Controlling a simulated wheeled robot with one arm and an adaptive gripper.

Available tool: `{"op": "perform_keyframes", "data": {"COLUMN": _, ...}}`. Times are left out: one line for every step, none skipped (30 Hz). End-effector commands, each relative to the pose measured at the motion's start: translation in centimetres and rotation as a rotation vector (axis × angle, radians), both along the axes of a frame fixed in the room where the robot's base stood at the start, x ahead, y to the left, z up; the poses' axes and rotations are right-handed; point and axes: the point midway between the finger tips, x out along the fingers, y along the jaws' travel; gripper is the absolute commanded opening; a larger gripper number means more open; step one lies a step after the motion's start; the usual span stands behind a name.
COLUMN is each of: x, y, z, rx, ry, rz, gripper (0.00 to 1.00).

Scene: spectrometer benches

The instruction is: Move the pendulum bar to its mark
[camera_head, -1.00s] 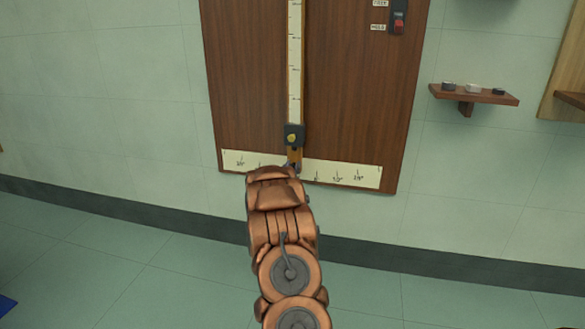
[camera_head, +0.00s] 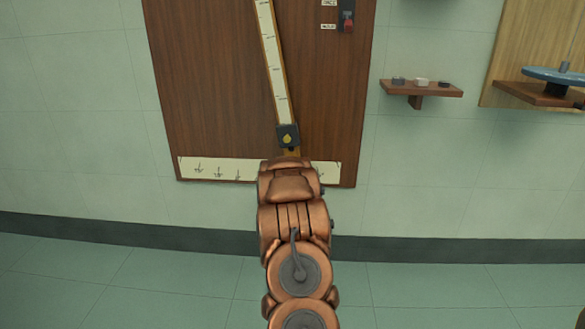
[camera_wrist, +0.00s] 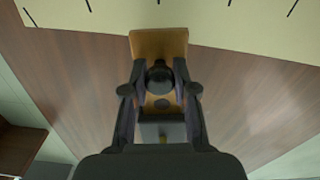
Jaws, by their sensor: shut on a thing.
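The pendulum bar (camera_head: 274,65) hangs on the dark wood board, tilted with its lower end swung to the right. It carries a pale graduated strip and a dark block with a yellow knob (camera_head: 287,138) near the bottom. A pale scale strip (camera_head: 215,170) with black marks runs along the board's lower edge; my arm hides part of it. In the wrist view, my gripper (camera_wrist: 160,84) is shut on the pendulum bar at a dark round knob near its wooden lower end (camera_wrist: 158,44). Which mark the bar is to reach cannot be told.
The dark wood board (camera_head: 205,85) is fixed to the tiled wall. A red switch (camera_head: 347,20) sits at its upper right. A small shelf (camera_head: 421,89) with several small pieces stands right of it. Further right is a blue disc (camera_head: 556,75) on another shelf. The floor ahead is clear.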

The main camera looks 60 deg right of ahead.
Motion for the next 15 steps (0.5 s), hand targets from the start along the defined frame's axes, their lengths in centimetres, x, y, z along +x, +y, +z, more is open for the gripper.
{"op": "perform_keyframes", "data": {"x": 0.05, "y": 0.05, "z": 0.21, "rx": -0.004, "ry": -0.001, "rz": 0.003, "gripper": 0.0}}
{"op": "perform_keyframes", "data": {"x": 0.09, "y": 0.08, "z": 0.2, "rx": -0.004, "ry": 0.0, "rz": 0.004, "gripper": 0.0}}
{"op": "perform_keyframes", "data": {"x": 0.11, "y": 0.11, "z": 0.19, "rx": -0.004, "ry": 0.0, "rz": 0.005, "gripper": 0.0}}
{"op": "perform_keyframes", "data": {"x": 0.13, "y": 0.12, "z": 0.18, "rx": -0.004, "ry": 0.0, "rz": 0.005, "gripper": 0.0}}
{"op": "perform_keyframes", "data": {"x": 0.15, "y": 0.13, "z": 0.16, "rx": -0.004, "ry": 0.0, "rz": 0.005, "gripper": 0.0}}
{"op": "perform_keyframes", "data": {"x": 0.16, "y": 0.15, "z": 0.17, "rx": -0.004, "ry": 0.0, "rz": 0.005, "gripper": 0.0}}
{"op": "perform_keyframes", "data": {"x": 0.17, "y": 0.15, "z": 0.16, "rx": -0.004, "ry": 0.0, "rz": 0.005, "gripper": 0.0}}
{"op": "perform_keyframes", "data": {"x": 0.17, "y": 0.16, "z": 0.14, "rx": -0.004, "ry": 0.0, "rz": 0.005, "gripper": 0.0}}
{"op": "perform_keyframes", "data": {"x": 0.19, "y": 0.17, "z": 0.14, "rx": -0.004, "ry": 0.0, "rz": 0.006, "gripper": 0.28}}
{"op": "perform_keyframes", "data": {"x": 0.19, "y": 0.17, "z": 0.14, "rx": -0.004, "ry": 0.0, "rz": 0.006, "gripper": 0.31}}
{"op": "perform_keyframes", "data": {"x": 0.19, "y": 0.18, "z": 0.13, "rx": -0.003, "ry": 0.001, "rz": 0.005, "gripper": 0.34}}
{"op": "perform_keyframes", "data": {"x": 0.18, "y": 0.17, "z": 0.1, "rx": -0.003, "ry": 0.001, "rz": 0.004, "gripper": 0.39}}
{"op": "perform_keyframes", "data": {"x": 0.16, "y": 0.16, "z": 0.09, "rx": -0.003, "ry": 0.001, "rz": 0.004, "gripper": 0.42}}
{"op": "perform_keyframes", "data": {"x": 0.14, "y": 0.14, "z": 0.09, "rx": -0.003, "ry": 0.001, "rz": 0.004, "gripper": 0.45}}
{"op": "perform_keyframes", "data": {"x": 0.1, "y": 0.1, "z": 0.07, "rx": -0.002, "ry": 0.001, "rz": 0.003, "gripper": 0.49}}
